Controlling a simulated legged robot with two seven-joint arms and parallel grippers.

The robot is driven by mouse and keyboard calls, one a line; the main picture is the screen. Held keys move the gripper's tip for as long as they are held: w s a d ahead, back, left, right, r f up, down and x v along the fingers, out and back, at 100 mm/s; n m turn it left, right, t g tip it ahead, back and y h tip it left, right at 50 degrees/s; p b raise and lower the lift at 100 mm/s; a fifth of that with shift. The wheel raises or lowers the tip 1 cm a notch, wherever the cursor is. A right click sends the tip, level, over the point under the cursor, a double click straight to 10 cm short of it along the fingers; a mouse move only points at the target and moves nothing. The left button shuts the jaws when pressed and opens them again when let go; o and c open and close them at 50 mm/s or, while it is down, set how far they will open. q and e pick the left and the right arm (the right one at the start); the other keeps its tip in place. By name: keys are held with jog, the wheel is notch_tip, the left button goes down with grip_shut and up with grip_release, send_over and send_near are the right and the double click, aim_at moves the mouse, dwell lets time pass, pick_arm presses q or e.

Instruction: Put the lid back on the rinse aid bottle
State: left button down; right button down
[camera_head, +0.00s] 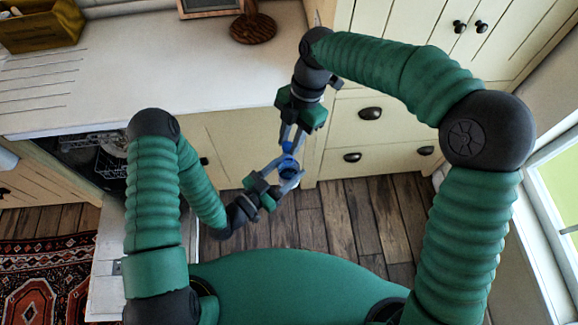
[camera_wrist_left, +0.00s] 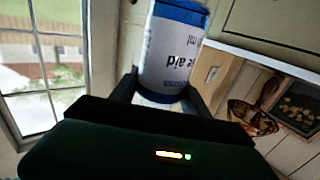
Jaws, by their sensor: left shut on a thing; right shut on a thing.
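The rinse aid bottle (camera_head: 288,164) is in front of the counter, held by my left gripper (camera_head: 290,170), which is shut on it. In the left wrist view the white and blue bottle (camera_wrist_left: 170,58) fills the space between the fingers, its printing upside down. My right gripper (camera_head: 290,139) points down from above, shut on the small blue lid (camera_head: 288,147). The lid is just above the bottle's top end. The fingers partly hide both, and I cannot tell whether lid and bottle touch.
The pale counter (camera_head: 170,75) lies behind, with a wooden box (camera_head: 42,28) and a brown wooden stand (camera_head: 253,25). An open dishwasher (camera_head: 95,158) is at the left. Drawers (camera_head: 370,135) are behind my right arm. A patterned rug (camera_head: 45,275) lies on the wooden floor.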

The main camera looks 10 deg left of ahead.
aim_at(289, 171)
jog(key=shift+a+f, duration=0.1)
jog(key=shift+f, duration=1.2)
jog(key=shift+r, duration=0.15)
jog(key=shift+f, duration=0.95)
jog(key=shift+f, duration=0.55)
